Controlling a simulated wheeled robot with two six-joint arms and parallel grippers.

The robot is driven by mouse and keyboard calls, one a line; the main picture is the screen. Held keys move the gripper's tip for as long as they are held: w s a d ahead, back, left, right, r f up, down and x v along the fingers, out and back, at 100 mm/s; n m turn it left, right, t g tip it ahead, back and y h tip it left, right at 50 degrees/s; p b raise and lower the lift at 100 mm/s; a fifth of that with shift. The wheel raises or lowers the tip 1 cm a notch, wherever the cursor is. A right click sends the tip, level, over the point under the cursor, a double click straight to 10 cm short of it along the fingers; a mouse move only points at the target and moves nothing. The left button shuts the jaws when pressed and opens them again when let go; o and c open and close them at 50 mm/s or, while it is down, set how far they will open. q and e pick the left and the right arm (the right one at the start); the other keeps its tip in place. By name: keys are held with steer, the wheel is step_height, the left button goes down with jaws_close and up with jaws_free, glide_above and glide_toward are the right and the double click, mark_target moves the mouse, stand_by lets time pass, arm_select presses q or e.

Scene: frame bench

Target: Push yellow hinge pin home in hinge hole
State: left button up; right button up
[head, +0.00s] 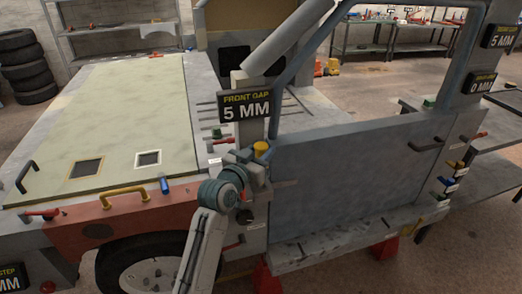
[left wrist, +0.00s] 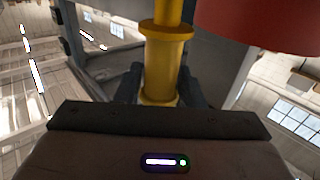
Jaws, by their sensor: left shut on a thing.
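The yellow hinge pin (head: 261,148) shows in the head view at the front edge of the blue-grey door (head: 350,165), below the front gap sign. In the left wrist view the pin (left wrist: 163,70) stands upright, with a wide flanged collar and a thinner shaft running out of the top of the picture. My left gripper (head: 259,160) is shut on the pin; its dark fingers (left wrist: 160,92) sit either side of the lower yellow part. The hinge hole is hidden, so I cannot tell how deep the pin sits. My right gripper is out of view.
A front gap sign (head: 246,105) reading 5 MM stands just above the gripper. The pale hood panel (head: 120,125) and red fender (head: 125,212) lie to the left. A large red rounded thing (left wrist: 260,22) is close by in the left wrist view.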

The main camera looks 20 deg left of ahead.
arm_select(q)
steer(key=shift+f+b, duration=1.65)
steer(key=shift+f, duration=0.8)
steer(key=shift+r, duration=0.15)
steer(key=shift+r+p, duration=0.35)
steer(key=shift+p, duration=0.2)
steer(key=shift+r+p, duration=1.7)
steer(key=shift+r, duration=0.25)
steer(key=shift+p, duration=0.35)
steer(key=shift+f+b, duration=1.75)
steer(key=shift+f, duration=0.65)
steer(key=o, duration=1.2)
steer(key=shift+f, duration=0.1)
